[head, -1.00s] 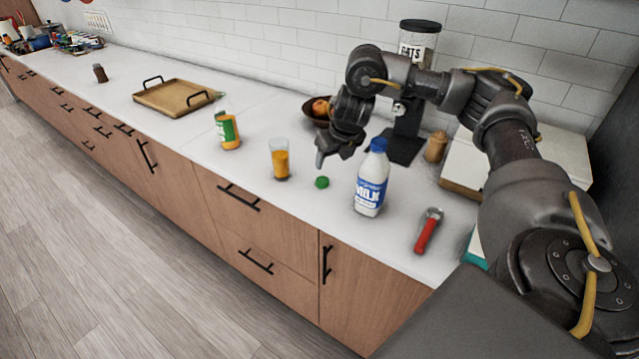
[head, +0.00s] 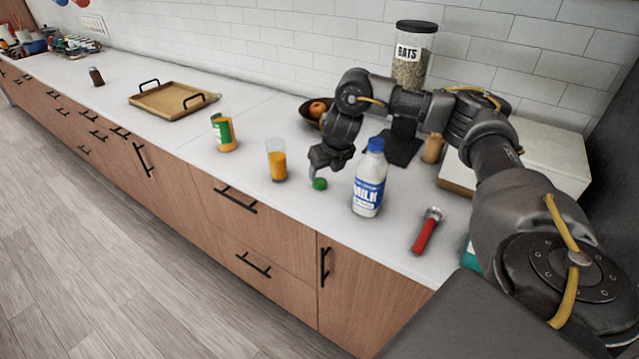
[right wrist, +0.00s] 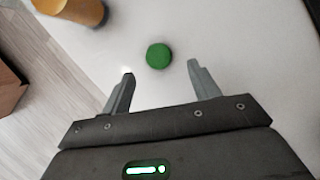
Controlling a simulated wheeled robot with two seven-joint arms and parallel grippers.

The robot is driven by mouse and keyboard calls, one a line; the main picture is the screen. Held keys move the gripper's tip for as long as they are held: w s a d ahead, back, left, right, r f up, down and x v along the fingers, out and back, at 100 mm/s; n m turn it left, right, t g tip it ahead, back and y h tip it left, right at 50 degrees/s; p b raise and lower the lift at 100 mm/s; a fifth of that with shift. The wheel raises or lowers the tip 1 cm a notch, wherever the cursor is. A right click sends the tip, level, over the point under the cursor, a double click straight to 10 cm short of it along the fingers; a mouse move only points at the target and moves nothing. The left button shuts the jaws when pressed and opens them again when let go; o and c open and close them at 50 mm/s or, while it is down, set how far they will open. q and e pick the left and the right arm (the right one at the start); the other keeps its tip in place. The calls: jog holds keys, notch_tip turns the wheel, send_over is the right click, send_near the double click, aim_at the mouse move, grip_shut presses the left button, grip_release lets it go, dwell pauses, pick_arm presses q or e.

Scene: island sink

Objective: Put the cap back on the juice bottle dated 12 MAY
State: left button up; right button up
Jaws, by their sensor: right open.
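A green cap (head: 320,183) lies on the white counter between the glass of juice and the milk bottle. In the right wrist view the cap (right wrist: 159,56) sits just beyond and between my open fingertips. My right gripper (head: 318,173) is open, low over the counter right by the cap, and holds nothing; it also shows in the right wrist view (right wrist: 160,75). The juice bottle (head: 223,132), with a green label and orange juice low in it, stands on the counter to the left. Its top shows no cap. Its date is too small to read. My left gripper is not in view.
A glass of orange juice (head: 276,161) stands left of the cap, and a milk bottle (head: 369,180) with a blue cap stands close on the right. A red-handled tool (head: 427,232), a fruit bowl (head: 310,113), an oats jar (head: 412,62) and a tray (head: 165,101) are nearby.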

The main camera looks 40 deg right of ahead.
aim_at(320, 181)
jog(key=p+x, duration=0.1)
jog(key=x, duration=0.3)
jog(key=shift+w+f, duration=0.25)
jog(key=shift+f, duration=0.3)
jog(key=shift+c, duration=0.3)
jog(key=c, duration=1)
